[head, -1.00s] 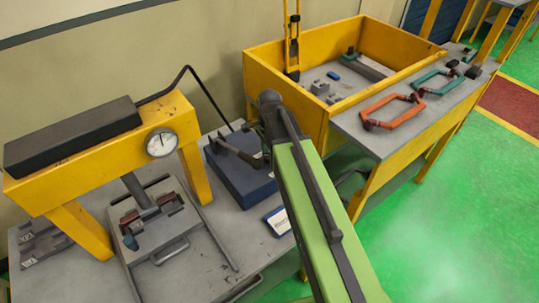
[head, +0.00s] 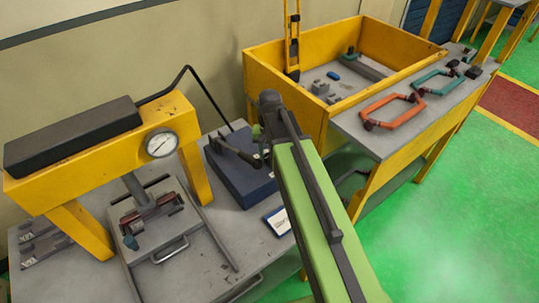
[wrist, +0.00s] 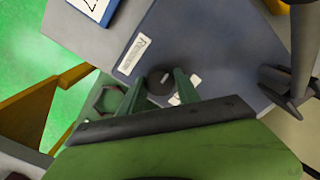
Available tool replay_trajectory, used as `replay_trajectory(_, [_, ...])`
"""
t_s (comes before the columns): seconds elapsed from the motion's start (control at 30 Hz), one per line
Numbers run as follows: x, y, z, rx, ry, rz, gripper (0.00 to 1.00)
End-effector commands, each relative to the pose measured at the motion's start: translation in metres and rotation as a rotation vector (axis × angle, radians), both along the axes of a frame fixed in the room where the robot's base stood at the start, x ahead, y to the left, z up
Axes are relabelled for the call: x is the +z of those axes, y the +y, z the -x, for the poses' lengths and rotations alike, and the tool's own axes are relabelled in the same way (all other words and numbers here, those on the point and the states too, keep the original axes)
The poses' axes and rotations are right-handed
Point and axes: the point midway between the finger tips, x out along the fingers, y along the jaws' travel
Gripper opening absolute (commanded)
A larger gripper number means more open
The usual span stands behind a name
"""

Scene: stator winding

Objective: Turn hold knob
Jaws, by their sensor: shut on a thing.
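The hold knob (wrist: 160,82) is a small round black knob on the face of a dark blue box, in the wrist view. My gripper (wrist: 161,88) has its two green fingers on either side of the knob and is shut on it. The blue box (head: 243,186) stands on the grey bench in the head view, with a dark lever (head: 236,151) on top. In the head view my green arm and dark wrist hide the knob and most of the fingers.
A yellow press with a round gauge (head: 161,143) stands left of the box. A card (head: 278,220) lies in front of the box. A yellow-walled bin (head: 384,45) and a side bench with an orange frame (head: 392,110) are to the right.

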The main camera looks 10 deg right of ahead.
Motion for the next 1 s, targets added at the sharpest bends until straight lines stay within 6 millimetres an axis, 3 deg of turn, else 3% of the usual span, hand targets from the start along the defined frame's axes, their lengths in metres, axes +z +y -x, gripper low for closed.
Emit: replay_trajectory(1.0, [-0.0003, -0.0006, 0.0006, 0.964, 0.002, 0.000, 0.00])
